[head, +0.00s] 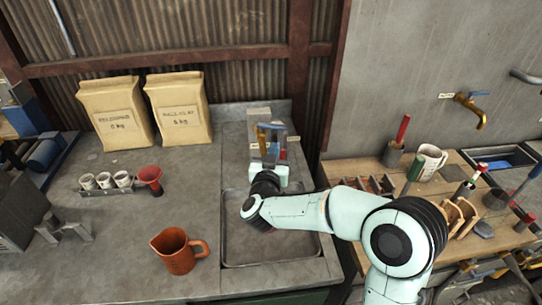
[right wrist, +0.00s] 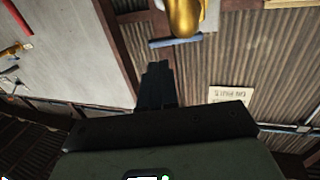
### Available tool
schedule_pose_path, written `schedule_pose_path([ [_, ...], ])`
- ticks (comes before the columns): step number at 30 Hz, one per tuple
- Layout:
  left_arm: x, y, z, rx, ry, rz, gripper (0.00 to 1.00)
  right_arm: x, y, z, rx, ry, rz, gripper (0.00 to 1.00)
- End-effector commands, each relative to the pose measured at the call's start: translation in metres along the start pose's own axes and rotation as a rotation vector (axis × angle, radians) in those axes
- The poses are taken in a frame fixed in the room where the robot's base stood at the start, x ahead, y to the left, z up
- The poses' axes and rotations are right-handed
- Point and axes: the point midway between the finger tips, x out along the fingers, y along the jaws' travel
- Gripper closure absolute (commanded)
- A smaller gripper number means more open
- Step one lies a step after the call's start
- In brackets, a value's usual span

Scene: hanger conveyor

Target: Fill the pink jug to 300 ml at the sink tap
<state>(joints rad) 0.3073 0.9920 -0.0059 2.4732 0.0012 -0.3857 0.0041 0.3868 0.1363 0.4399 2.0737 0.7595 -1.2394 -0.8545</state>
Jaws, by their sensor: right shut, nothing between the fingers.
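An orange-red jug (head: 178,254) with a spout on its left and a handle on its right stands upright on the grey worktop, left of the sink basin (head: 232,259). No clearly pink jug shows, and the water level inside cannot be seen. My right gripper (head: 268,157) reaches over the basin to the tap at its back. The brass tap (right wrist: 186,14) and its blue lever (right wrist: 176,41) lie just beyond my shut, empty fingertips (right wrist: 157,66) in the right wrist view. Contact with the lever cannot be told. My left gripper is not in view.
Two paper sacks (head: 115,112) stand at the back. A rack of small white cups (head: 105,182) and a red funnel (head: 150,178) stand left. A wooden bench (head: 345,168) with tools, a mug (head: 430,162) and a second, wall-mounted tap (head: 468,104) is right. The worktop around the jug is clear.

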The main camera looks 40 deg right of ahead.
Motion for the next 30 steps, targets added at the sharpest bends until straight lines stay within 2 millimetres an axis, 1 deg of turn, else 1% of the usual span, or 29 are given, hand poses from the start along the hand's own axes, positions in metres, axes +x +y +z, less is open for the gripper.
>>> schedule_pose_path([
  [1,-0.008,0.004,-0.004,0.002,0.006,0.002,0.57,0.013,0.0,-0.004,0.002,0.001,0.004,1.0],
  [6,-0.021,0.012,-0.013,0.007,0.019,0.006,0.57,0.047,0.0,-0.004,0.004,0.001,0.002,1.0],
  [9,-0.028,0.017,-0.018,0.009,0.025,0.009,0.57,0.061,0.0,-0.004,0.005,0.002,0.001,1.0],
  [12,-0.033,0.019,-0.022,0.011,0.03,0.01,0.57,0.07,-0.001,-0.004,0.004,0.002,0.0,1.0],
  [16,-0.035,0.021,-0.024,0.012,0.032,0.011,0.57,0.076,0.0,-0.003,0.004,0.003,0.0,1.0],
  [26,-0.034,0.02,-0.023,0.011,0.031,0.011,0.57,0.076,0.0,-0.001,0.002,0.001,-0.001,1.0],
  [28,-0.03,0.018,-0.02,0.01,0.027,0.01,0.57,0.076,0.004,0.0,0.001,0.002,-0.004,1.0],
  [30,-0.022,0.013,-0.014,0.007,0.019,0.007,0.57,0.077,0.013,0.002,-0.001,0.004,-0.015,1.0],
])
